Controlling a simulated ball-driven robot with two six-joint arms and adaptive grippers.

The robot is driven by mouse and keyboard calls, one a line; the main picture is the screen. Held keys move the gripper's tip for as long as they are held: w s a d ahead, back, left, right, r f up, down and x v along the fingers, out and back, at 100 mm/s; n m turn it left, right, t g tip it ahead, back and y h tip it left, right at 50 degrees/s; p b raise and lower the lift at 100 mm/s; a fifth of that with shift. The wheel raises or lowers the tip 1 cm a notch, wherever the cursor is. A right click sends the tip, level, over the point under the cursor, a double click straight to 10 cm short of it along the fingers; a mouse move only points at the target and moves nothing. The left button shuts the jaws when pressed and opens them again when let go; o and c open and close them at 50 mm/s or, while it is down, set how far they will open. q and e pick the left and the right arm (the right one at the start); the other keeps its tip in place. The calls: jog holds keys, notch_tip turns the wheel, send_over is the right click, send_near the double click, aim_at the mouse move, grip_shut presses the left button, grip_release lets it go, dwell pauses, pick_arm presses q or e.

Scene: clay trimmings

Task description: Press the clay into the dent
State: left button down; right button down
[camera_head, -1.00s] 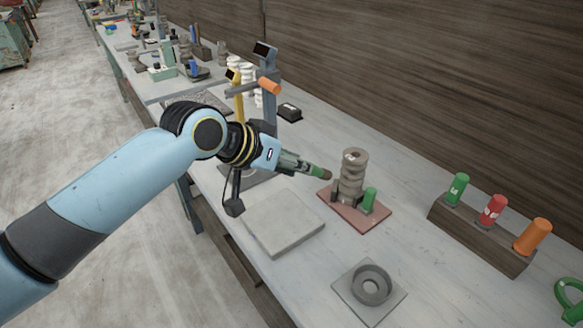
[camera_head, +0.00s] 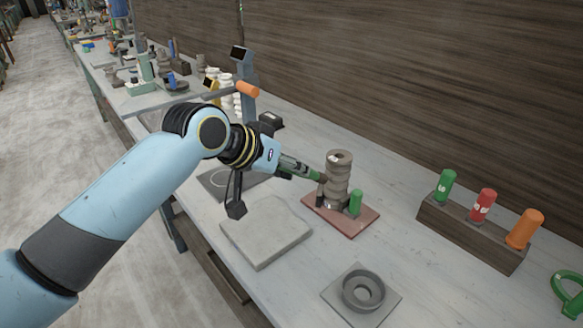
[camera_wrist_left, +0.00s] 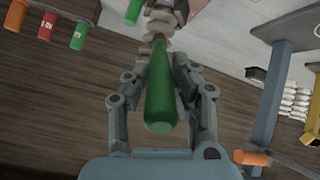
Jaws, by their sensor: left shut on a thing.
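My left gripper (camera_head: 288,166) is shut on a green-handled tool (camera_wrist_left: 160,95). The tool points right in the head view, and its far end meets the side of a grey-brown clay stack (camera_head: 340,165) in the picture. I cannot tell whether it touches. The stack has a ribbed, uneven outline and stands upright on a reddish board (camera_head: 330,219). It also shows beyond the tool in the wrist view (camera_wrist_left: 162,18), partly cut off. I cannot make out a dent or a loose piece of clay. My right gripper is not in view.
A green peg (camera_head: 355,203) stands on the board beside the stack. A grey slab (camera_head: 265,232) and a ring on a square plate (camera_head: 390,303) lie nearer. A dark rack (camera_head: 470,235) holds green, red and orange cylinders. A grey post (camera_head: 246,75) stands behind my arm.

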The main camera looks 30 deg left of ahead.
pick_arm(q)
jog(key=shift+w+d+f, duration=0.15)
jog(key=shift+w+f, duration=0.15)
jog(key=shift+f, duration=0.25)
jog(key=shift+f+b, duration=0.15)
jog(key=shift+b, duration=0.15)
jog(key=shift+w, duration=0.1)
jog(key=shift+w+d, duration=0.1)
jog(key=shift+w, duration=0.15)
dwell(1.3)
